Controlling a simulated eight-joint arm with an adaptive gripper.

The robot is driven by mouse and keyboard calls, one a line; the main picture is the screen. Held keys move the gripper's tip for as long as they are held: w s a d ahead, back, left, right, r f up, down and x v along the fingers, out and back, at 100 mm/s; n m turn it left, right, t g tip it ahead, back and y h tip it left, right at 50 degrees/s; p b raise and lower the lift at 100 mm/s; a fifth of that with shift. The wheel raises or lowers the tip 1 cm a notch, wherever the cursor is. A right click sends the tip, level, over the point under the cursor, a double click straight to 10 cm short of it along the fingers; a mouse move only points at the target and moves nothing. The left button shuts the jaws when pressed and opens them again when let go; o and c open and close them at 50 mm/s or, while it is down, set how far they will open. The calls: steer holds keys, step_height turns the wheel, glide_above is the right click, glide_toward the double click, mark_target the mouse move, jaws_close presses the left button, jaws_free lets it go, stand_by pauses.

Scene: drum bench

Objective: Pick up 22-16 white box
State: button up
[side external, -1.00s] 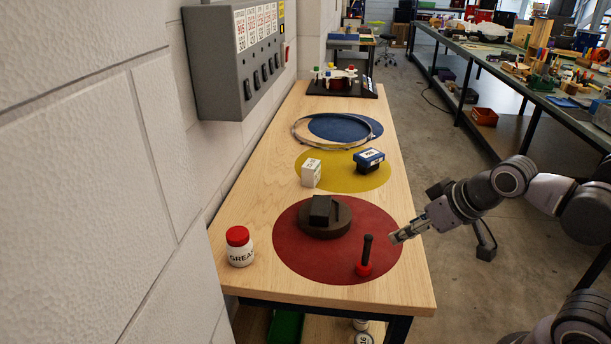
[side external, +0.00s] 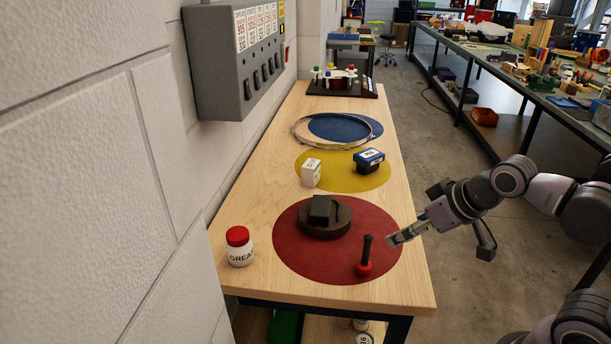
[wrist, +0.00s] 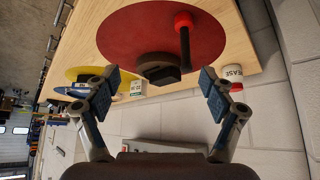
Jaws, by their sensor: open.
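The white box (side external: 311,173) stands on the left part of the yellow circle on the bench. In the wrist view the white box (wrist: 137,89) shows just right of one fingertip, with small print on it that I cannot read. My gripper (side external: 390,242) is at the right edge of the red circle, beside the red-and-black tool, apart from the box and nearer the camera. In the wrist view my gripper (wrist: 160,85) has its two fingers wide apart with nothing between the pads.
A dark round block (side external: 325,218) and an upright red-and-black tool (side external: 365,256) stand on the red circle (side external: 290,255). A grease jar (side external: 239,246) is at the left. A blue-and-black box (side external: 369,161) is right of the white box. A metal ring (side external: 301,140) lies behind. A grey wall box (side external: 215,65) overhangs the left.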

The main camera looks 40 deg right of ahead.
steer(key=w+d+r+m+g, duration=0.1)
steer(key=w+r+m, duration=0.2)
steer(key=w+m, duration=0.3)
steer(key=w+d+r+m+y, duration=0.1)
steer(key=w+r+m, duration=0.3)
steer(key=w, duration=0.4)
steer(key=w+d+r+m+g, duration=0.1)
steer(key=w+d+r+m, duration=0.15)
steer(key=w+m, duration=0.35)
steer(key=m+g+y, duration=0.1)
steer(key=m, duration=1.3)
glide_toward(311, 163)
steer(key=x, duration=0.5)
steer(key=shift+d, duration=0.4)
steer(key=shift+a+x, duration=0.2)
steer(key=shift+x, duration=1.15)
steer(key=shift+a+x, duration=0.2)
steer(key=shift+x, duration=1.1)
steer(key=shift+s, duration=0.1)
steer(key=c, duration=1.3)
